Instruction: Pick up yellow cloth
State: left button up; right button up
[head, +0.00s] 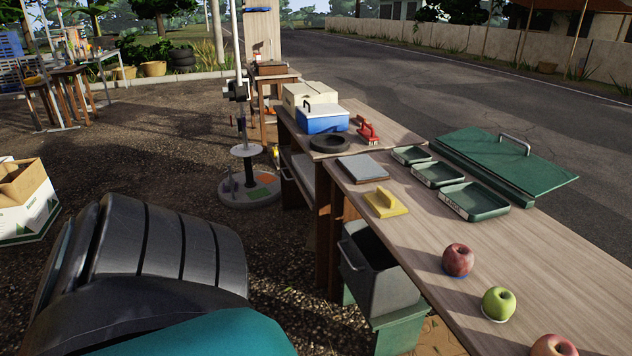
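The yellow cloth (386,204) lies on the near wooden table (475,237), close to its left edge. It looks like a flat yellow piece with a raised ridge across its middle. It sits in front of a grey flat slab and left of the green trays. Nothing touches it from above. Neither of my grippers is in view.
Green trays (465,201) and a green lidded case (505,160) stand right of the cloth. Apples (458,260) lie nearer. A grey slab (362,168), black ring (329,143), red-handled brush (367,131) and blue cooler (322,120) stand behind. A grey bin (385,287) is below the left edge.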

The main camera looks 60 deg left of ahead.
aim_at(382, 201)
jog(key=u, duration=1.6)
jog(key=i+j+z, duration=0.1)
jog(key=i+j, duration=0.55)
jog(key=i+j+z, duration=0.1)
jog(key=i+j, duration=0.5)
jog(key=j, duration=0.25)
